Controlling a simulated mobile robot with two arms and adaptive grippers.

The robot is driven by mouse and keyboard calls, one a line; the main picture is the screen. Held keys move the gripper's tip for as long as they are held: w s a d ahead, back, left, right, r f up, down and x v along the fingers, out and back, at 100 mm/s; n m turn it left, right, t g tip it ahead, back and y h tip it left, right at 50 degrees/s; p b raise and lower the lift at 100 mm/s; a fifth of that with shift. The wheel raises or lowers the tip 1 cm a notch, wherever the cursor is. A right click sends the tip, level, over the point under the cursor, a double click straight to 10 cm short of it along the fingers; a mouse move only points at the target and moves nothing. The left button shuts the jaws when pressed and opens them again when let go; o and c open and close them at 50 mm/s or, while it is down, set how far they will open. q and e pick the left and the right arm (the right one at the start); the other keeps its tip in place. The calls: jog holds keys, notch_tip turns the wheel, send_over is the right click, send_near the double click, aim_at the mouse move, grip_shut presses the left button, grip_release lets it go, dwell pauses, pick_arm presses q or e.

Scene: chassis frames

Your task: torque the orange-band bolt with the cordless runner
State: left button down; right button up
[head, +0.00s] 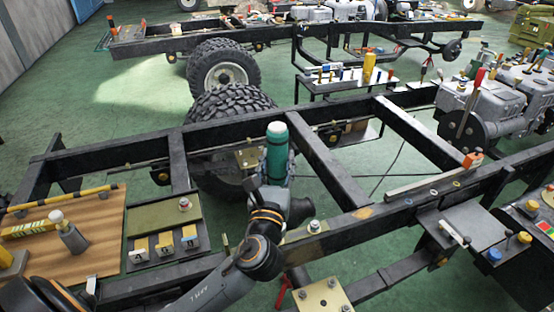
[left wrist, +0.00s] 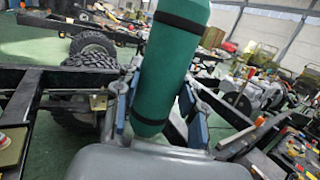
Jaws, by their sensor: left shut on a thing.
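My left gripper (head: 274,182) is shut on an upright green cylinder (head: 277,155) with dark bands and a pale cap, held above the black chassis frame. In the left wrist view the green cylinder (left wrist: 172,62) stands tilted between the blue finger pads. I cannot tell for certain whether it is the cordless runner. A bolt (head: 314,227) stands on a small plate on the near rail, right of my left wrist. Another bolt head (head: 185,203) sits on the olive plate to the left. I cannot make out which bolt has an orange band. My right gripper is not in view.
A wooden board (head: 100,235) at left holds a grey cylinder (head: 69,233) and yellow items. A pale bar (head: 430,183) lies along the right rail. An engine (head: 490,105) stands at right. The frame's bays are open to the floor.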

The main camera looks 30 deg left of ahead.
aim_at(276, 179)
pick_arm(q)
jog(key=shift+f+b, duration=0.4)
jog(key=shift+f, duration=0.6)
dwell(1.1)
dwell(0.7)
jog(key=shift+s+f+b, duration=0.1)
jog(key=shift+f+b, duration=0.35)
jog(key=shift+f, duration=0.35)
dwell(0.6)
jog(key=shift+d+f+p, duration=0.1)
jog(key=shift+f+p, duration=0.1)
jog(key=shift+p, duration=0.1)
dwell(0.8)
jog(key=shift+r+p, duration=0.2)
jog(key=shift+p, duration=0.3)
dwell(0.9)
jog(key=shift+r, duration=0.1)
jog(key=shift+r+p, duration=1.6)
jog(key=shift+p, duration=0.2)
